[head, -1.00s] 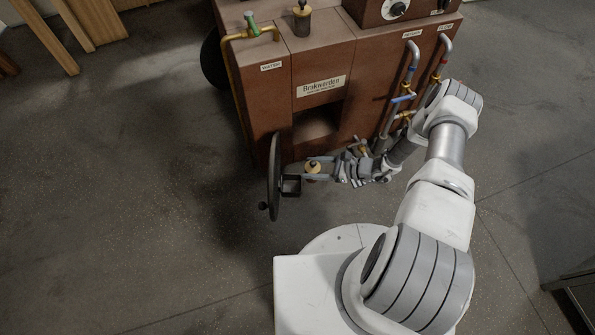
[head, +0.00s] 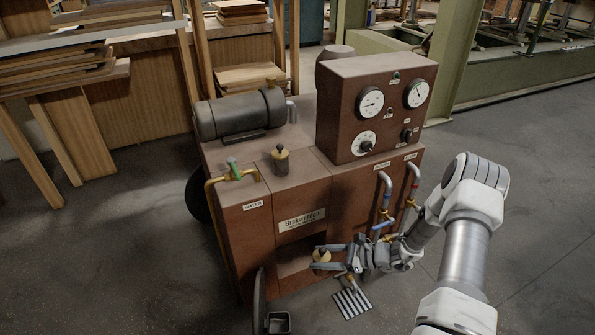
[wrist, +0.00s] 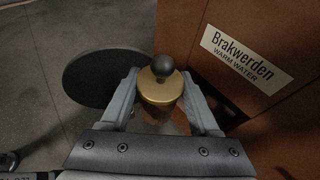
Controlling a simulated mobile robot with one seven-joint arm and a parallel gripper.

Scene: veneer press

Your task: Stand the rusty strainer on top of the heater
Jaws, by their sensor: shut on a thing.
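The rusty strainer (head: 321,256), with a gold lid, a dark round knob and a brown body, is shut between the fingers of my gripper (head: 318,254). In the wrist view the strainer (wrist: 159,88) sits upright between both fingertips of my gripper (wrist: 160,95); its lower part is partly hidden. The brown heater (head: 232,225) stands behind it. My gripper holds the strainer in front of the heater's open front, below the Brakwerden plate (head: 302,220) and below the heater's top.
Pipes (head: 384,200) run down the front right. A round door (head: 259,299) stands open at lower left.

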